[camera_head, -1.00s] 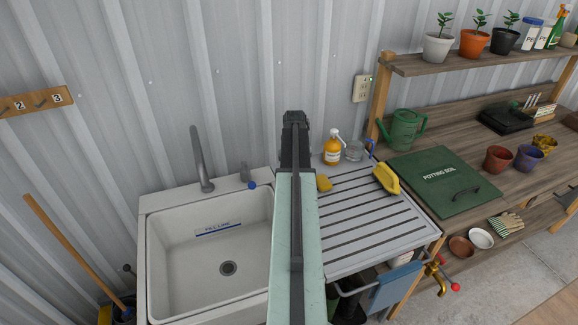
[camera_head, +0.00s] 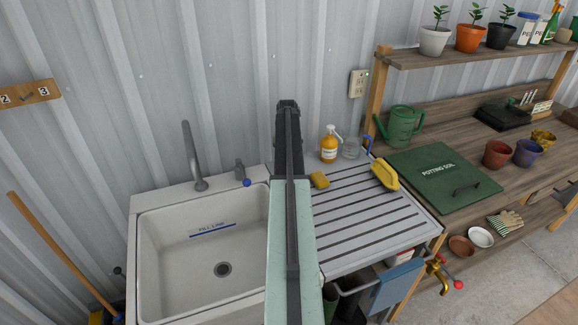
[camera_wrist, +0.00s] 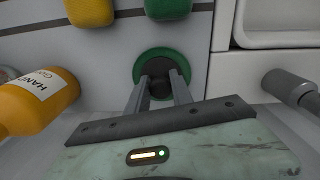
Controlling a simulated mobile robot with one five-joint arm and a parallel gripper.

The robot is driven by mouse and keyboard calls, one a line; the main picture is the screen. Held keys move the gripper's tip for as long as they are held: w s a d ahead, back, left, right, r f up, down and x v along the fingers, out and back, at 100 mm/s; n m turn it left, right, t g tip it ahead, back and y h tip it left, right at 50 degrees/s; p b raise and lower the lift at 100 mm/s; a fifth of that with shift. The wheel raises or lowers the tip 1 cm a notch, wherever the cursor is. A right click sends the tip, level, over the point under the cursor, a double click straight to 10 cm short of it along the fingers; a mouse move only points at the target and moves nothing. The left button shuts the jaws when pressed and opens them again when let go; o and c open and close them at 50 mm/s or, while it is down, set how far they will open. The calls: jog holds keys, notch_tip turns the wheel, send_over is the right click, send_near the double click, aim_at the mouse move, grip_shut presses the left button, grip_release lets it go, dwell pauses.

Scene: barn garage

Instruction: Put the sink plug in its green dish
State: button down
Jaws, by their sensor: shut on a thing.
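In the wrist view, my gripper (camera_wrist: 161,76) points down at the round green dish (camera_wrist: 138,68). Its two fingers are shut on a dark piece, which appears to be the sink plug (camera_wrist: 158,67). The plug shows between the fingertips, inside the outline of the dish's green rim. I cannot tell whether it touches the dish floor or hangs just above it. In the head view, my arm hides the gripper, plug and dish.
The sink (camera_head: 180,285) is left of my arm, with its tap (camera_head: 192,160). A green item (camera_wrist: 168,8) lies close to the dish.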

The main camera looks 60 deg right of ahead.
jog(key=shift+r, duration=0.15)
jog(key=c, duration=1.1)
grip_release()
notch_tip(320, 180, up, 12)
jog(key=p, duration=1.2)
jog(key=shift+a, duration=0.15)
